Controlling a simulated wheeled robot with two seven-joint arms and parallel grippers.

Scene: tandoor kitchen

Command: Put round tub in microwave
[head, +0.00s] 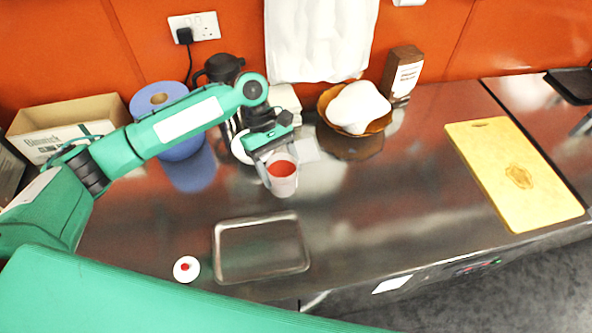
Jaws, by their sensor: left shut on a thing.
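The round tub (283,186) is a small pale cup shape with a red top or red contents. My left gripper (279,165) is shut on it, with the fingers at its upper sides. The tub looks upright over the steel counter, and I cannot tell whether its base touches the surface. I cannot make out a microwave in this view. My right gripper is not in view.
A shallow metal tray (218,252) and a white disc with a red centre (186,269) lie in front. A yellow board (500,160) lies right.

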